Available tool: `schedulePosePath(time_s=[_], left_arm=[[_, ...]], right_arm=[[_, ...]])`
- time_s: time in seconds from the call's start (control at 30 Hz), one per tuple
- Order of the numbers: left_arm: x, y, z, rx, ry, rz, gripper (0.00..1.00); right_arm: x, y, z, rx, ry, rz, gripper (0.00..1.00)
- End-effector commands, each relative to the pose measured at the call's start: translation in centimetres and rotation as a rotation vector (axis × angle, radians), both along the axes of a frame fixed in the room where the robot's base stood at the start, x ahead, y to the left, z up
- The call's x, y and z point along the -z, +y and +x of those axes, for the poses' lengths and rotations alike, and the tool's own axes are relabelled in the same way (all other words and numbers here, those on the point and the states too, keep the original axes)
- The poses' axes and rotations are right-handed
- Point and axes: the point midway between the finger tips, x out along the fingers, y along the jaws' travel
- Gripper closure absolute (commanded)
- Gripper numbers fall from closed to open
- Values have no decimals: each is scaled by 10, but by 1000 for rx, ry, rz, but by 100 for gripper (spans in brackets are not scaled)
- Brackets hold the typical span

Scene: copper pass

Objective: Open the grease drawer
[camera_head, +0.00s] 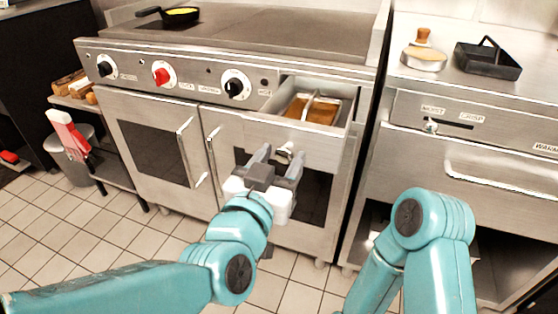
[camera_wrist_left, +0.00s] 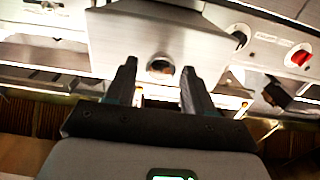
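The grease drawer (camera_head: 330,128) is a steel drawer at the upper right of the stove front. It is pulled out, and brown grease shows inside on either side of a divider. Its round knob (camera_head: 284,152) is on the drawer front. My left gripper (camera_head: 277,152) is open just in front of the knob. In the left wrist view, the knob (camera_wrist_left: 160,66) sits between and beyond the two spread fingertips, apart from both. My right arm (camera_head: 425,240) shows at the lower right, but its gripper is out of view.
The stove (camera_head: 150,88) has several dials and two oven doors with vertical handles. A pan (camera_head: 180,16) sits on its griddle. To the right stands a steel warming unit (camera_head: 480,170) with a black tray (camera_head: 487,60) on top. Tiled floor is clear in front.

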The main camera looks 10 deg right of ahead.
Motion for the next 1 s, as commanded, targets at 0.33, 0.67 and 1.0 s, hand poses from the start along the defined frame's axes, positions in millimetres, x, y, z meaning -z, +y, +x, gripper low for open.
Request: schedulePosePath(time_s=[0.33,0.67,1.0], left_arm=[[-1,3,-4,0,-1,-1,40],[-3,39,-57,1,-2,-2,40],[-1,67,-99,1,-1,-1,40]], right_arm=[[-1,0,0,0,0,0,57],[-11,2,-2,-8,3,2,57],[-18,4,-4,-15,7,3,57]])
